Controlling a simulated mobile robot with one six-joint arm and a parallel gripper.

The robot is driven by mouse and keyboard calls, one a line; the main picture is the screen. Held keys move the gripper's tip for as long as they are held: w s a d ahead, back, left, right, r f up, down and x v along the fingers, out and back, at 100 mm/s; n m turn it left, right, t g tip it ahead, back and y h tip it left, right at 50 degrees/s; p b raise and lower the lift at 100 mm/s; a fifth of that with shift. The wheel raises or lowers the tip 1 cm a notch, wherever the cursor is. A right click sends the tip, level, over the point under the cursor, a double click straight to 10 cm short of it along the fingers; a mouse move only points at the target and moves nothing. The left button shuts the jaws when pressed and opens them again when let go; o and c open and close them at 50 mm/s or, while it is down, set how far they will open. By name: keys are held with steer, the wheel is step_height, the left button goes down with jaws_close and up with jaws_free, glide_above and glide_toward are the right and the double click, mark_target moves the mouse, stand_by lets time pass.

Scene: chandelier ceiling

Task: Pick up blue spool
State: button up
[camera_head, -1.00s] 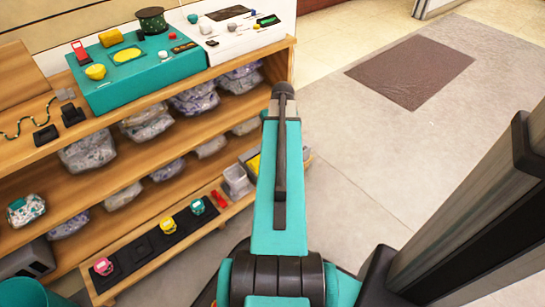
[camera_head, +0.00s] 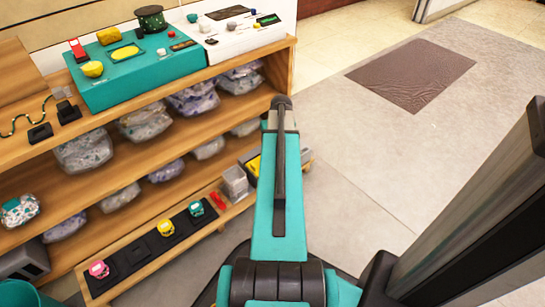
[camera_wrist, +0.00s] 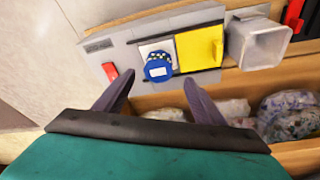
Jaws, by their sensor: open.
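The blue spool (camera_wrist: 158,66) shows in the wrist view, upright on a white square of a grey board (camera_wrist: 125,57). It has a blue body, a checkered band and a white label. My gripper (camera_wrist: 157,82) is open, and its two dark fingers point toward the spool, one on each side of it in the picture. The fingers appear short of the spool, with nothing between them. In the head view my arm hides the spool and the gripper.
A red piece (camera_wrist: 118,82) lies to the left. A wooden shelf (camera_head: 150,145) with several bagged items stands close by. Open floor (camera_head: 370,150) lies to the right.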

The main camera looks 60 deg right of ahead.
steer(key=shift+x, duration=0.75)
steer(key=shift+f, duration=0.1)
steer(key=shift+b+x, duration=1.95)
steer(key=shift+x, duration=0.6)
steer(key=shift+d, duration=0.15)
steer(key=shift+c, duration=0.5)
steer(key=c, duration=1.2)
steer(key=shift+r, duration=0.3)
